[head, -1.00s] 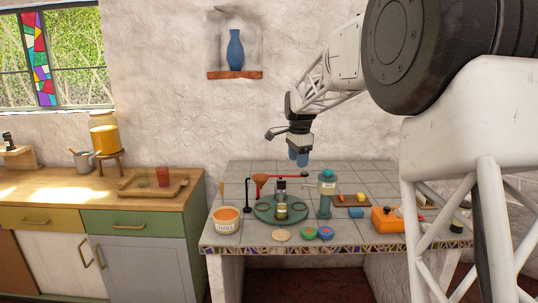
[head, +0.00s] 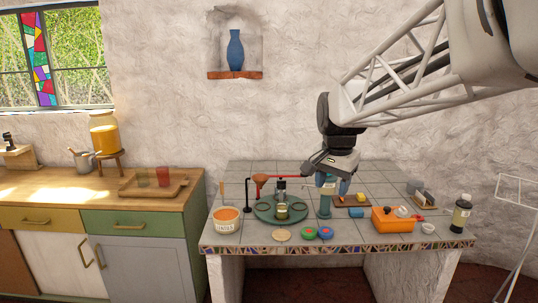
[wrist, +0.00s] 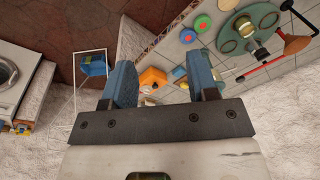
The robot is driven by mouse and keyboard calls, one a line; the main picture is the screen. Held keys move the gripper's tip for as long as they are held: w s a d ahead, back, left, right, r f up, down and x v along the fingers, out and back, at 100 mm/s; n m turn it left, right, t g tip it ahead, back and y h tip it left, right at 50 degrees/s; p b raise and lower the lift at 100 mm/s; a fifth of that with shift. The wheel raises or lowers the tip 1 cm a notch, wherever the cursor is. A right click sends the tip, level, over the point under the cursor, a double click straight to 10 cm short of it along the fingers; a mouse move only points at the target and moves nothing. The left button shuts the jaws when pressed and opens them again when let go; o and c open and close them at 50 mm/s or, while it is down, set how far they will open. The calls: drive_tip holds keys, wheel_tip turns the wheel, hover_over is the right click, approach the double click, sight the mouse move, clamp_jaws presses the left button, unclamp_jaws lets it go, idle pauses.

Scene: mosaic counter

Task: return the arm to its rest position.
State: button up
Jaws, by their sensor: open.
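My gripper (head: 333,183) is in the head view over the right-middle part of the tiled counter (head: 235,180). Its two blue fingers are apart with nothing between them, and they also show in the wrist view (wrist: 163,82). In the head view the fingers overlap the top of a teal cylinder (head: 325,208); I cannot tell the gap between them. My arm reaches in from the upper right.
A green round tray (head: 263,214) with jars stands left of the cylinder. A wooden cabinet (head: 80,190) is at left.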

drive_tip(key=s+d+f+n, duration=0.1)
drive_tip(key=s+f+n, duration=0.1)
drive_tip(key=s, duration=0.7)
drive_tip(key=s+d+f+n, duration=0.1)
drive_tip(key=s+f, duration=0.3)
drive_tip(key=s, duration=0.6)
drive_tip(key=s+d+f+n+t, duration=0.1)
drive_tip(key=s+f+n, duration=0.3)
drive_tip(key=s, duration=0.6)
